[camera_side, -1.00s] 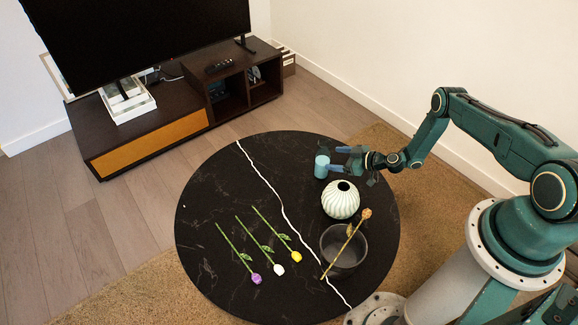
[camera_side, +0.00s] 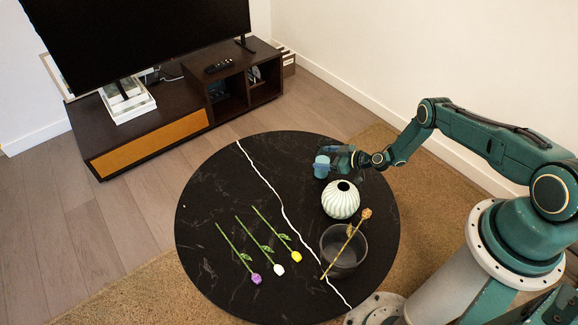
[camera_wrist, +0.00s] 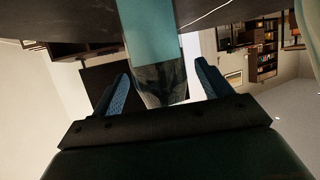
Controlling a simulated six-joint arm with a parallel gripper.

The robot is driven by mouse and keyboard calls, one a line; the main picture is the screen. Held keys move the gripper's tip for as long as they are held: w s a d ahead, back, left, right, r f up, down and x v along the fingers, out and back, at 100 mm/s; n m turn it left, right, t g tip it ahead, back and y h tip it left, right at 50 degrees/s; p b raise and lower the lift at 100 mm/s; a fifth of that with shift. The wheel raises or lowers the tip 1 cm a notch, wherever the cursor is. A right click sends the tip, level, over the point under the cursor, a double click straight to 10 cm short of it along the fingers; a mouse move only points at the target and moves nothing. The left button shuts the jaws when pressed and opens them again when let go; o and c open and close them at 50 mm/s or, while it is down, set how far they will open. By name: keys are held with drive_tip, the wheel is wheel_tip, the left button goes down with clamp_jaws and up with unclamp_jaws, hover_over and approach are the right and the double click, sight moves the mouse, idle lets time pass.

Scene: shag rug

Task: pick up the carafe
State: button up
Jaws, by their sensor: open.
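The carafe (camera_side: 321,167) is a small teal-blue vessel near the far right edge of the round black table. In the wrist view the carafe (camera_wrist: 155,42) is a teal body with a dark, clear glassy end, lying between the two blue fingers. My gripper (camera_side: 332,155) is at the carafe from the right side in the side view. In the wrist view my gripper (camera_wrist: 161,72) is open, with a finger on each side of the carafe and a gap visible at the right finger. Whether the left finger touches it, I cannot tell.
A pale ribbed vase (camera_side: 341,200) stands just in front of the carafe. Three stemmed flowers (camera_side: 266,247) lie at the table's left. The far left of the tabletop (camera_side: 215,185) is clear.

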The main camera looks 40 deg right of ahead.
drive_tip(key=shift+w+a+f, duration=0.2)
drive_tip(key=shift+w+a, duration=0.05)
drive_tip(key=shift+w, duration=0.25)
drive_tip(key=shift+r, duration=0.1)
drive_tip(key=c, duration=1.5)
drive_tip(key=shift+r, duration=0.1)
wheel_tip(320, 180, up, 20)
idle(0.4)
idle(0.5)
